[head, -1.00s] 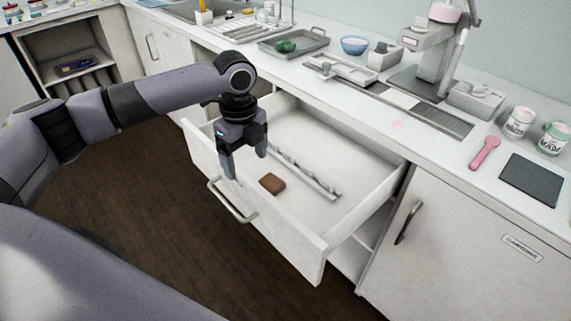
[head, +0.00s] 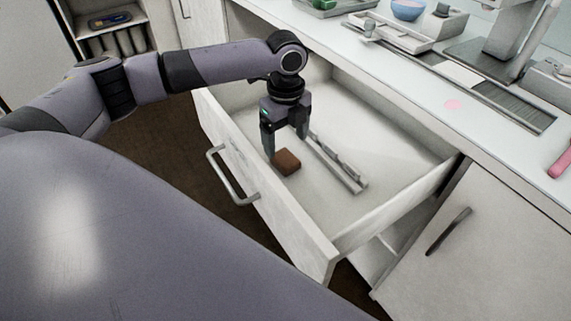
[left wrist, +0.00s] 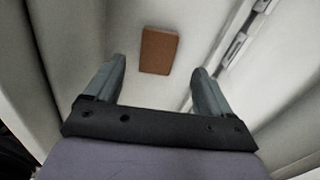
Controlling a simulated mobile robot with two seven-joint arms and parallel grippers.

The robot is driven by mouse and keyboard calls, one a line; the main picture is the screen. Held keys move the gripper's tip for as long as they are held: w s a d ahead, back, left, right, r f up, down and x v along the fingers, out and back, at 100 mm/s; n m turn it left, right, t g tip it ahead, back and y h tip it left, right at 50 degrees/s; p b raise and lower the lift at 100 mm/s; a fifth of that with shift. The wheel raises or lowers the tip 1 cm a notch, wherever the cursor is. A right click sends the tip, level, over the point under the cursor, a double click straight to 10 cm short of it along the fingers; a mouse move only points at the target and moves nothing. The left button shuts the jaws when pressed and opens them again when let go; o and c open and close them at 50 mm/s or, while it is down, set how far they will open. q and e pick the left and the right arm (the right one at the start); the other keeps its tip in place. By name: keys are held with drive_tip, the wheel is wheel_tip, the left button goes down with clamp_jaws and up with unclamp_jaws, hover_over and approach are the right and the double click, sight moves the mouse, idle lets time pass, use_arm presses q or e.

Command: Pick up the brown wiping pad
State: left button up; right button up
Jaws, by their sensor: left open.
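The brown wiping pad (head: 287,162) lies flat on the floor of the open drawer, near the drawer's front panel. It also shows in the left wrist view (left wrist: 159,50), ahead of the fingertips and roughly between them. My left gripper (head: 287,146) points down into the drawer, just above and slightly behind the pad. It is open and empty; both fingers show apart in the left wrist view (left wrist: 159,72). The pad is clear of the fingers there. My right gripper is not in view.
The white drawer (head: 300,232) has a metal handle (head: 229,180) on its front. A thin grey divider strip (head: 338,166) runs along the drawer floor beside the pad. The drawer floor right of the strip is bare.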

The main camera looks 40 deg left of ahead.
sight(284, 157)
use_arm(q)
wheel_tip(284, 157, down, 5)
drive_tip(key=shift+s+a+f+b, duration=0.15)
drive_tip(key=shift+f+b, duration=0.05)
drive_tip(key=shift+b, duration=0.2)
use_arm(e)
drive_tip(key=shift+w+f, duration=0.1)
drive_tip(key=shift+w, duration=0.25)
use_arm(q)
drive_tip(key=shift+c, duration=0.3)
drive_tip(key=c, duration=1)
drive_tip(key=shift+c, duration=0.2)
drive_tip(key=shift+r, duration=0.15)
wheel_tip(284, 157, up, 20)
drive_tip(key=p, duration=0.3)
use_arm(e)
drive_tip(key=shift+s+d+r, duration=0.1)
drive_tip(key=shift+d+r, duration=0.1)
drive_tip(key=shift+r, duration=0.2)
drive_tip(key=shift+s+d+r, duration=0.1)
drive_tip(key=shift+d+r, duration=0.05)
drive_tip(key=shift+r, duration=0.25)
